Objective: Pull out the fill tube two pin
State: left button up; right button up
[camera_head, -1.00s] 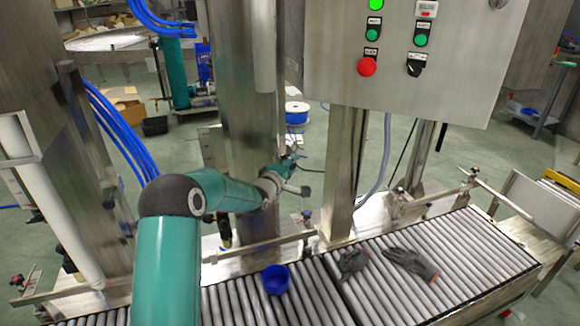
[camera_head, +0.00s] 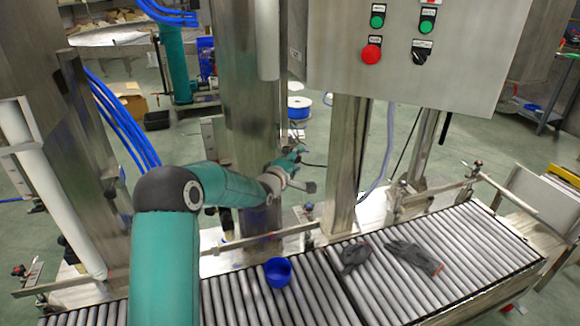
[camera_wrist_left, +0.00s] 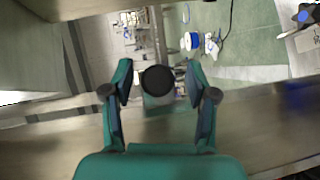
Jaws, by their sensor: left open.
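My left gripper (camera_head: 293,163) is beside the tall steel column, at the end of my teal arm. In the left wrist view its two fingers (camera_wrist_left: 157,72) are spread apart. A round dark knob (camera_wrist_left: 158,79) on a grey-green body shows between them, seen end-on; it may be the fill tube two pin, but I cannot be sure. No finger clearly touches it. In the head view a small grey knob (camera_head: 310,187) sticks out just right of the gripper. The tube itself is hard to make out. My right gripper is not in view.
A steel column (camera_head: 245,120) stands beside my left gripper. A control box (camera_head: 400,70) hangs to the right. Below, a roller conveyor (camera_head: 450,240) carries a blue cup (camera_head: 278,272) and dark gloves (camera_head: 413,256). Blue hoses (camera_head: 120,120) run at the left.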

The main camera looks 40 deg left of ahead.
pick_arm(q)
jog(key=v, duration=1.1)
jog(key=shift+s+d, duration=0.2)
jog(key=shift+s, duration=0.15)
